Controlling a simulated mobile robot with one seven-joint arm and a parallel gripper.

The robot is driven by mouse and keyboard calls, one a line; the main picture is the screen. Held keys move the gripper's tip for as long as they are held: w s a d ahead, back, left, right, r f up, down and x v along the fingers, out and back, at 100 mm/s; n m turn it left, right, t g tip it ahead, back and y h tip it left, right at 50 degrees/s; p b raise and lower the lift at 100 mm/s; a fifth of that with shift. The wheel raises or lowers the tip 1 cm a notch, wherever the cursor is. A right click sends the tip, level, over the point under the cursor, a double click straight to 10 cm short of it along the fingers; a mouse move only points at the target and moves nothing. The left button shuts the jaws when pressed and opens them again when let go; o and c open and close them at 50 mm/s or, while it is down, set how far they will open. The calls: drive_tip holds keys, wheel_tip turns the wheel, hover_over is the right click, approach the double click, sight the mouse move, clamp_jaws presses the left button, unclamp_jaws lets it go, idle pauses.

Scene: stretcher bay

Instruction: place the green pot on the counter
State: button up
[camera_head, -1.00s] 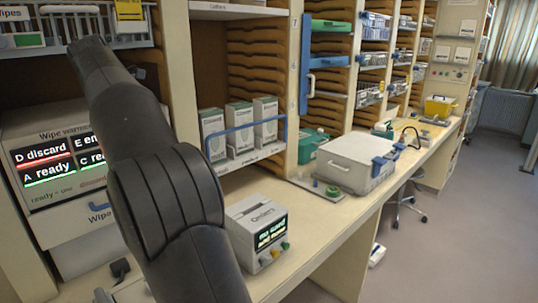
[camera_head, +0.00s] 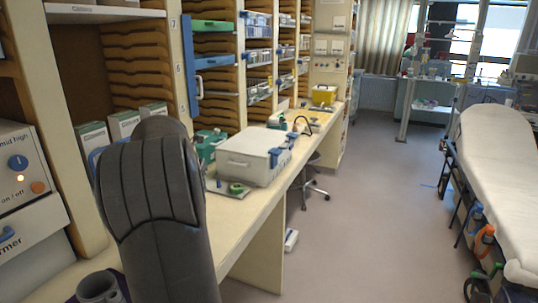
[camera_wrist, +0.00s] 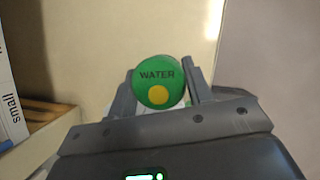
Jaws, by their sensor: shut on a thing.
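My gripper (camera_wrist: 160,95) is shut on a green pot (camera_wrist: 158,76) in the wrist view. The pot's round green top faces the camera, reads "WATER" and has a yellow dot. The pot's lower part is mostly hidden behind its top. Behind it is a cream surface with an edge at the right. In the head view, my dark arm covers the left middle, and the gripper and held pot do not show. The long cream counter (camera_head: 240,212) runs from the lower left to the back.
A grey-white case (camera_head: 250,160) stands on the counter, with a small green round thing (camera_head: 237,188) in front of it. A bare strip of counter lies nearer. A yellow container (camera_head: 323,95) stands farther back. A stretcher (camera_head: 495,165) is at the right, with open floor between.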

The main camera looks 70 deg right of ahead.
drive_tip(key=s+d+f+m, duration=0.1)
drive_tip(key=s+d+f, duration=0.2)
drive_tip(key=s, duration=0.3)
drive_tip(key=s+d+f, duration=0.3)
drive_tip(key=s+f, duration=0.1)
drive_tip(key=s, duration=0.2)
drive_tip(key=shift+m, duration=0.3)
drive_tip(key=w+f, duration=0.2)
drive_tip(key=w, duration=0.1)
drive_tip(key=w+a+f, duration=0.1)
drive_tip(key=w+f, duration=0.1)
drive_tip(key=w, duration=0.2)
drive_tip(key=w+a+f, duration=0.1)
drive_tip(key=w+f, duration=0.2)
drive_tip(key=w, duration=0.1)
drive_tip(key=shift+w+a, duration=0.15)
drive_tip(key=shift+f, duration=2)
drive_tip(key=shift+f, duration=0.15)
drive_tip(key=o, duration=1)
